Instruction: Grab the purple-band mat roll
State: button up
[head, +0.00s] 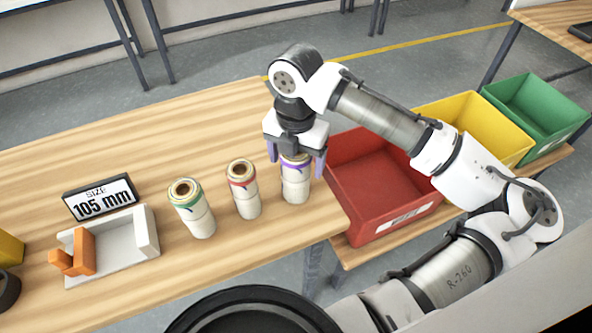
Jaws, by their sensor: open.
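The purple-band mat roll (296,184) stands upright on the wooden table near its right end. It is cream-coloured with a purple band near the top. My gripper (297,168) points down over it, with its purple-tipped fingers on either side of the roll's upper part. The fingers look apart from the roll, though contact is hard to judge. The gripper body hides the roll's top. A red-band roll (244,190) stands just to the left, and a green-band roll (192,209) stands further left.
A sign reading "SIZE 105 mm" (101,198) and a white fixture with an orange piece (121,250) stand at the left. Red (347,202), yellow (490,122) and green (562,98) bins stand to the right. The table behind the rolls is clear.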

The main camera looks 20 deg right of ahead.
jog(key=shift+c, duration=0.5)
jog(key=c, duration=1.1)
jog(key=shift+r, duration=0.15)
